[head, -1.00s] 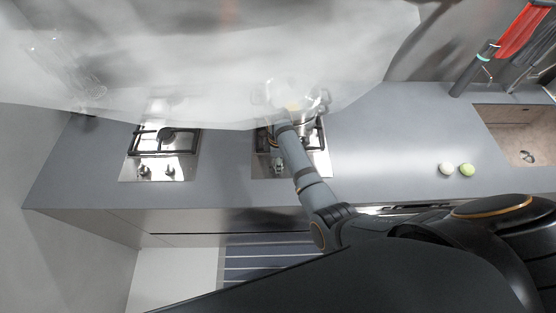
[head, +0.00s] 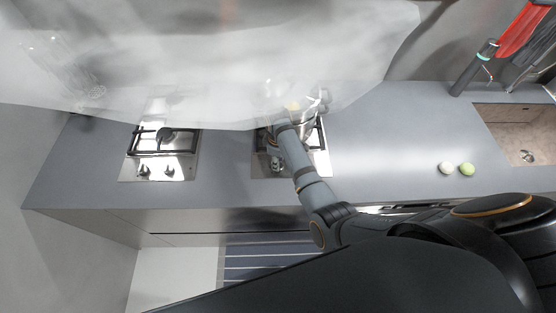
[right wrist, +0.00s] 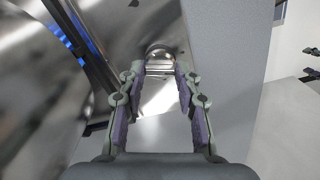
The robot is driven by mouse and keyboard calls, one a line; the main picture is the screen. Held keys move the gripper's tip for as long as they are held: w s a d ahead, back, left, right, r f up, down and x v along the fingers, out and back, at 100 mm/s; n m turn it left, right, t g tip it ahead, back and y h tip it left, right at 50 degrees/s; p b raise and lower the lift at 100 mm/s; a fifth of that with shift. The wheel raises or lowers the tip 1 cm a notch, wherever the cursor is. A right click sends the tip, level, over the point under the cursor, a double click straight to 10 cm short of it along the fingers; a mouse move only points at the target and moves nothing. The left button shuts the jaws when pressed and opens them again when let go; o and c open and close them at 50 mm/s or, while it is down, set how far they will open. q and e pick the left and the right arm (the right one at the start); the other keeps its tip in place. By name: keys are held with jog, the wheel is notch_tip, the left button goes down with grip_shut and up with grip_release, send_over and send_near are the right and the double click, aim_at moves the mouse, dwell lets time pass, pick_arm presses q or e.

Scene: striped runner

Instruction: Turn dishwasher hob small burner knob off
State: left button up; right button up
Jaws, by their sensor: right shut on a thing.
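The right-hand hob (head: 319,165) is a steel plate set in the grey counter, with a shiny pot (head: 312,117) on its burner. My right gripper (right wrist: 160,75) reaches down to the front of this hob. Its two fingers are closed around a metallic knob (right wrist: 158,62) in the right wrist view. In the head view my arm covers part of the hob, and the knob's pointing direction cannot be made out. A blue glow (right wrist: 88,38) shows beside a dark bar in the wrist view. My left gripper is not in view.
A second hob (head: 181,172) with an empty grate and two knobs is on the left. A white ball (head: 445,168) and a green ball (head: 467,169) lie on the counter (head: 390,145) near the sink (head: 505,125). A translucent surface covers the back of the head view.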

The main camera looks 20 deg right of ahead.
jog(key=m, duration=0.4)
jog(key=shift+m, duration=0.3)
jog(key=m, duration=0.3)
jog(key=shift+m, duration=0.4)
jog(key=m, duration=1.2)
jog(key=shift+m, duration=0.3)
jog(key=m, duration=0.3)
jog(key=shift+m, duration=0.3)
jog(key=m, duration=0.3)
jog(key=shift+m, duration=2.1)
